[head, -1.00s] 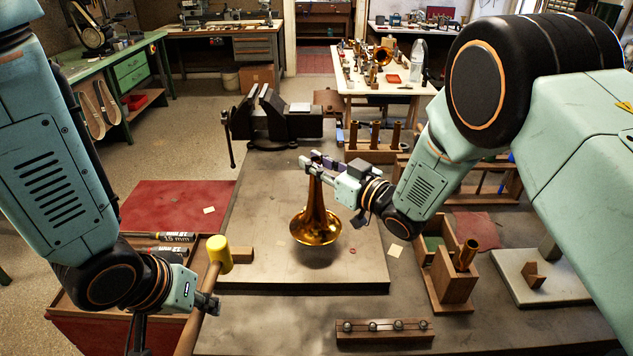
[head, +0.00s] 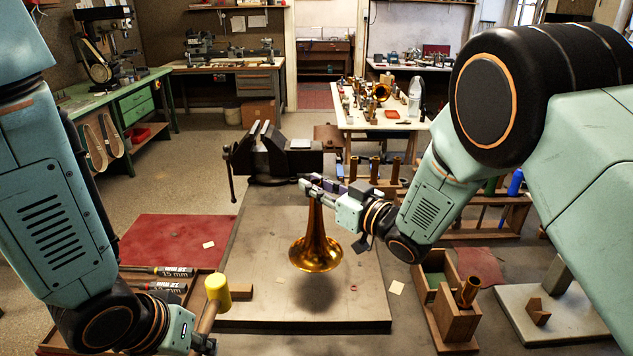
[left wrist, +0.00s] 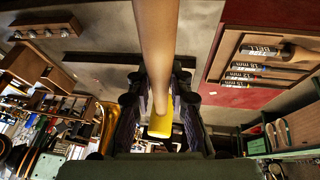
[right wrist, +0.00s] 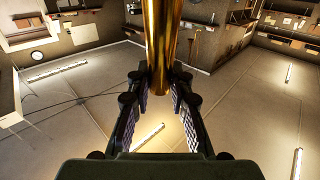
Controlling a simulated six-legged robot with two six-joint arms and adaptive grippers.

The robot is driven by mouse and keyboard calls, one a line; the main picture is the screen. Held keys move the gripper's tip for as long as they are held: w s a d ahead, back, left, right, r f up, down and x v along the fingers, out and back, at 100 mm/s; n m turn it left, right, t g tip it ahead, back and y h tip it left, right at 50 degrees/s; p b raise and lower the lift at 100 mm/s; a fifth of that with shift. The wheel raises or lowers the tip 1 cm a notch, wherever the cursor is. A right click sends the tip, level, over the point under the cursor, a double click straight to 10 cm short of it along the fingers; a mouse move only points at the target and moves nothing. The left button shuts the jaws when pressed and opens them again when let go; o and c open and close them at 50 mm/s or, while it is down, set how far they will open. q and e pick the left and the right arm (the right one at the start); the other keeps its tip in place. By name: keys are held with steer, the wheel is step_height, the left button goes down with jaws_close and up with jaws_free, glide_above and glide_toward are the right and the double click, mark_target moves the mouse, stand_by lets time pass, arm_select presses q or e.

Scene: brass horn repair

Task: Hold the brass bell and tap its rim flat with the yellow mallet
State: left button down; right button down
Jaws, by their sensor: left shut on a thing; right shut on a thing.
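The brass bell (head: 316,252) hangs flare-down above the grey bench plate in the head view, with its shadow on the plate below. My right gripper (head: 318,187) is shut on the bell's narrow upper tube, and the brass tube (right wrist: 163,40) shows between its fingers in the right wrist view. The mallet with the yellow head (head: 218,288) is to the lower left of the bell, apart from it. My left gripper (head: 203,345) is shut on its wooden handle (left wrist: 156,40). The yellow head (left wrist: 160,124) shows beyond the fingers in the left wrist view.
A dark vise (head: 270,160) stands at the back of the plate (head: 255,215). Wooden blocks with brass tubes (head: 467,292) stand to the right, and a tool tray (head: 170,288) lies at the left. The plate around the bell is mostly clear.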

mark_target(322, 224)
steer(key=shift+f, duration=2.85)
steer(key=shift+d+f, duration=0.1)
steer(key=shift+f, duration=1.35)
steer(key=c, duration=1.3)
jaws_free()
steer(key=shift+s, duration=0.1)
steer(key=shift+c, duration=0.3)
jaws_close()
